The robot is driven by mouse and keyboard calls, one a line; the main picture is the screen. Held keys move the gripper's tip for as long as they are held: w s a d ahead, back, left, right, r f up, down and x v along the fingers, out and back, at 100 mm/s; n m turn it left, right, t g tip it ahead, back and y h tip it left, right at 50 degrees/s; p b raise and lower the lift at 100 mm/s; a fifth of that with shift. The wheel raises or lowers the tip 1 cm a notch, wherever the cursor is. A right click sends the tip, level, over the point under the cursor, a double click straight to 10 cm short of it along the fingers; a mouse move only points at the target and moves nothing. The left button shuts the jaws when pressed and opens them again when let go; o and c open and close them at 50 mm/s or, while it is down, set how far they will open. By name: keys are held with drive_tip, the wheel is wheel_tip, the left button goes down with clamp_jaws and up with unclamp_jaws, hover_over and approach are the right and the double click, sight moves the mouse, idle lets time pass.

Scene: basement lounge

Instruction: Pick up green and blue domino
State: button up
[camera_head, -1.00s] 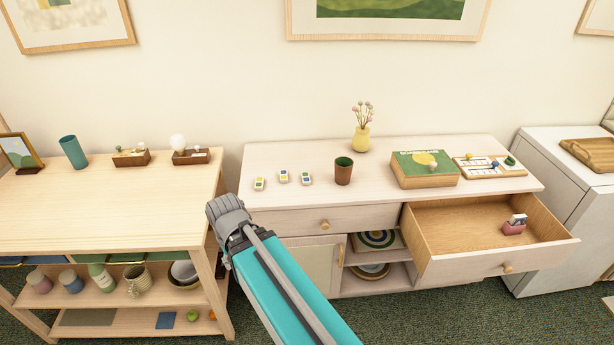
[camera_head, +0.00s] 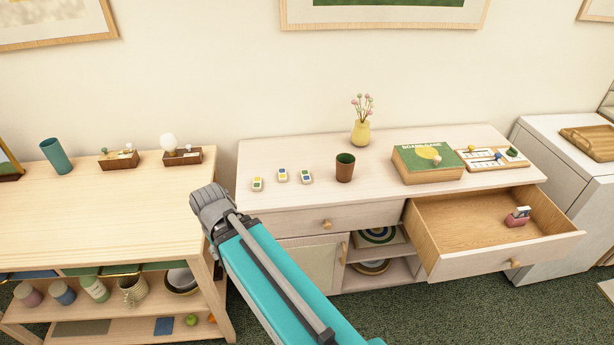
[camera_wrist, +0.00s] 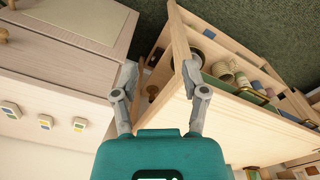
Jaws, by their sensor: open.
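Three small white domino tiles lie flat in a loose row on the left part of the cabinet top. The right one, with green and blue halves (camera_head: 306,177), also shows at the left edge of the wrist view (camera_wrist: 11,110). The middle one is yellow and blue (camera_head: 282,175). The left one looks green and yellow (camera_head: 257,184). My gripper (camera_wrist: 160,76) is open and empty in the wrist view, its fingers over the gap between cabinet and shelf table, apart from the tiles.
A brown cup (camera_head: 345,168) stands right of the tiles, with a yellow vase (camera_head: 361,133) behind. A board game box (camera_head: 427,165) lies farther right. The cabinet's right drawer (camera_head: 480,229) is open. A shelf table (camera_head: 100,210) stands left. The cabinet top around the tiles is clear.

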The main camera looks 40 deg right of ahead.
drive_tip(key=shift+a, duration=0.3)
